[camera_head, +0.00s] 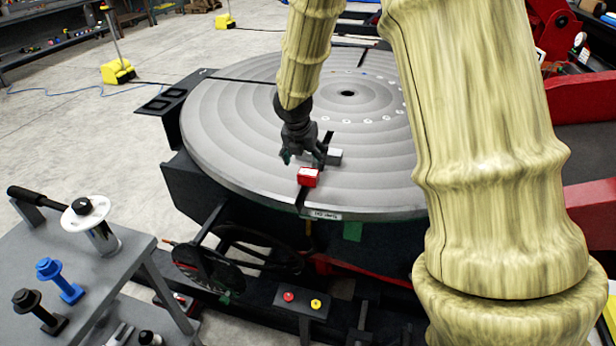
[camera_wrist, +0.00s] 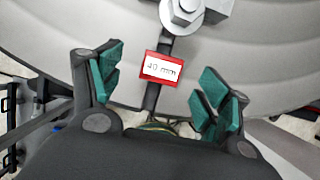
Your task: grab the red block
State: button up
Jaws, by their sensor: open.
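The red block (camera_head: 308,177) sits on the round grey turntable (camera_head: 235,130), over a dark slot near its front rim. In the wrist view the red block (camera_wrist: 164,69) shows a white label reading "40 mm". My gripper (camera_head: 303,157) is just above and behind the block in the head view. In the wrist view my gripper (camera_wrist: 160,85) is open, its green-padded fingers apart on the left and right of the block. The block lies between and slightly beyond the fingertips, and I see no contact.
A grey metal clamp with a bolt (camera_wrist: 186,10) stands on the turntable close behind the block; it also shows in the head view (camera_head: 334,157). A grey side table (camera_head: 90,270) with blue and black fixtures stands at the lower left. A small button box (camera_head: 301,302) is below the turntable's front.

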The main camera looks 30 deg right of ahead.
aim_at(308, 172)
jog(key=shift+d+f, duration=0.25)
jog(key=shift+f, duration=0.45)
jog(key=f, duration=0.3)
jog(key=shift+d+f+p, duration=0.15)
jog(key=shift+d+p, duration=0.1)
jog(key=shift+p, duration=0.15)
jog(key=shift+x, duration=0.85)
jog(key=c, duration=1.6)
jog(key=shift+w, duration=0.1)
grip_shut()
